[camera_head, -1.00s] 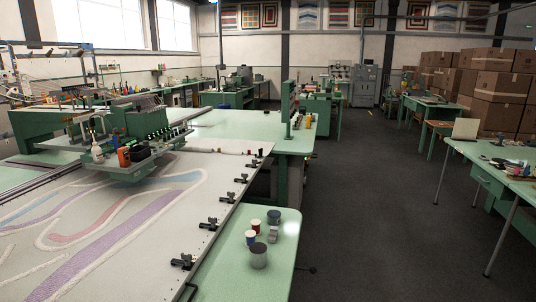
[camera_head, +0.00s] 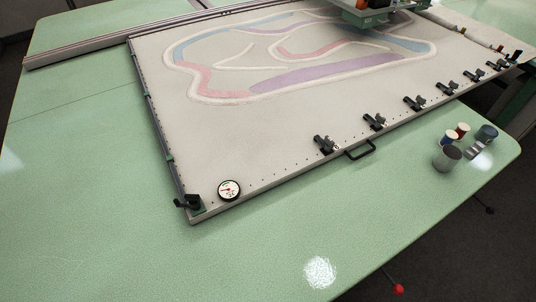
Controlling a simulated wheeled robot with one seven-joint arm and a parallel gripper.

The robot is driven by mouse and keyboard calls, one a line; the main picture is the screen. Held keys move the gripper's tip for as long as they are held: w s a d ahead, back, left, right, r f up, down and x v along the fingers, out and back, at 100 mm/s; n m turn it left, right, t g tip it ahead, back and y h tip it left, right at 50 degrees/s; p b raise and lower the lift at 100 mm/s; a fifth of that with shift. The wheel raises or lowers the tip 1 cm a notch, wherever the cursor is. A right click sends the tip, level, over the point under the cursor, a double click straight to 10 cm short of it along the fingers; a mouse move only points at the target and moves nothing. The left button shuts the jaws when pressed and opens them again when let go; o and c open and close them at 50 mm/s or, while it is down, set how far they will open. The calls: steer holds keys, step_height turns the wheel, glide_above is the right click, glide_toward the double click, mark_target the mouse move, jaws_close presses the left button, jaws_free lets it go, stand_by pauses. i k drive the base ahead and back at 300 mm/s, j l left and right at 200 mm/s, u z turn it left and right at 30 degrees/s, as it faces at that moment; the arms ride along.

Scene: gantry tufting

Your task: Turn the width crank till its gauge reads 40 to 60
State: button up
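The gauge (camera_head: 229,190) is a round white dial with a black rim and a red needle. It lies on the near left corner of the tufting frame; its numbers are too small to read. A dark crank (camera_head: 188,202) sits just left of it at the frame's corner, beside a small green mount. I take this to be the width crank, but no label shows. My gripper is not in view.
The pale cloth frame (camera_head: 240,130) lies on a green table (camera_head: 90,190). Black clamps (camera_head: 374,121) and a handle (camera_head: 360,150) line its near edge. A grey cup (camera_head: 447,158) and spools stand at right. The table's near left is clear.

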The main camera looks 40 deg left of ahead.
mark_target(514, 57)
steer(key=i+l+z, duration=0.25)
steer(key=i+l, duration=0.25)
steer(key=l, duration=0.15)
steer(key=i+l+z, duration=0.3)
steer(key=i+l, duration=0.25)
steer(key=i+l+z, duration=0.25)
steer(key=i, duration=0.35)
steer(key=i+u, duration=0.3)
steer(key=i, duration=0.2)
steer(key=i+u, duration=0.25)
steer(key=i, duration=0.3)
steer(key=i+l+u, duration=0.15)
steer(key=i+u, duration=0.15)
steer(key=i, duration=0.2)
steer(key=i+l+u, duration=0.3)
steer(key=i, duration=0.2)
steer(key=i+j+u, duration=0.25)
steer(key=i+u, duration=0.2)
steer(key=i+j+u, duration=0.15)
steer(key=i+u, duration=0.7)
steer(key=i+l+u, duration=0.25)
steer(key=i+u, duration=0.3)
steer(key=i, duration=0.2)
